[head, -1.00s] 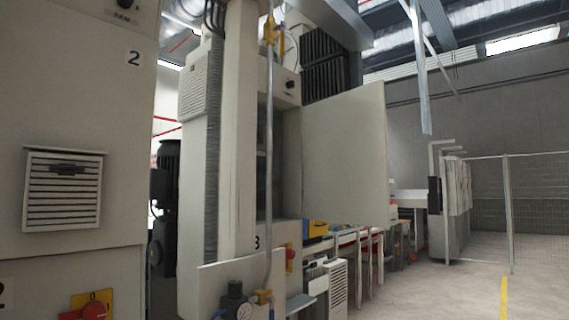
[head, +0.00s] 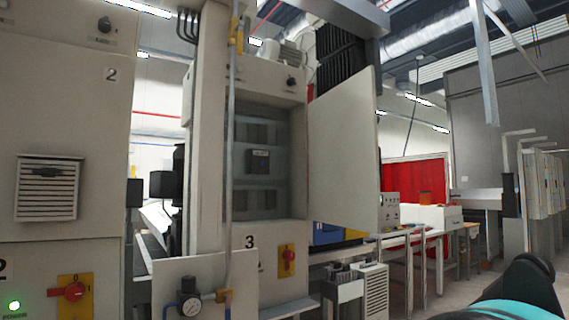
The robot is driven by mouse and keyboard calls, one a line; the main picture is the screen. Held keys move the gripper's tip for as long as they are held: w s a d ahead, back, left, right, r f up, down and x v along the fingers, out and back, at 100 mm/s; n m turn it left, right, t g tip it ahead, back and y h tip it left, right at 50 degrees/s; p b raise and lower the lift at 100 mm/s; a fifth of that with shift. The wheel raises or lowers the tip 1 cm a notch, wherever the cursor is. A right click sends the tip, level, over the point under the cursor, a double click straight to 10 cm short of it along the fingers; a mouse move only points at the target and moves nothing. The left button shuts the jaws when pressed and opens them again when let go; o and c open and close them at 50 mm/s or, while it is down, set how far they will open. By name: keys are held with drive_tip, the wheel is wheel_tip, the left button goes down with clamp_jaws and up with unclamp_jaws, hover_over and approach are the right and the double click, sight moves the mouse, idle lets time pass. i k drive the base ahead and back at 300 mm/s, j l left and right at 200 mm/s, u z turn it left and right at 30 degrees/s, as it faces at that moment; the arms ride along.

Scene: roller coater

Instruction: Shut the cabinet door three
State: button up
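The door of cabinet three (head: 342,150) is a plain pale panel. It stands open, swung out to the right of the cabinet. Cabinet three (head: 298,120) shows its open compartment with grey shelves and a small dark device inside. A black "3" label (head: 250,241) is below the opening, beside a red switch on a yellow plate (head: 287,260). At the bottom right is a dark and teal rounded part of my arm. My gripper's fingers are not in view.
Cabinet two (head: 60,130) stands at the left with a vent and a red switch. A low pale panel with a gauge (head: 188,302) and a vertical pipe (head: 231,150) stand in front of cabinet three. Tables and a red screen (head: 412,185) are behind the door.

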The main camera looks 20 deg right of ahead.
sight(345, 166)
drive_tip(key=l+u, duration=0.2)
drive_tip(key=l, duration=0.5)
drive_tip(key=l+u, duration=0.2)
drive_tip(key=l, duration=0.5)
drive_tip(key=l+u, duration=0.2)
drive_tip(key=l, duration=0.5)
drive_tip(key=k+l+u, duration=0.2)
drive_tip(key=l, duration=0.5)
drive_tip(key=k+l, duration=0.1)
drive_tip(key=l, duration=0.9)
drive_tip(key=k+l, duration=0.15)
drive_tip(key=l, duration=0.35)
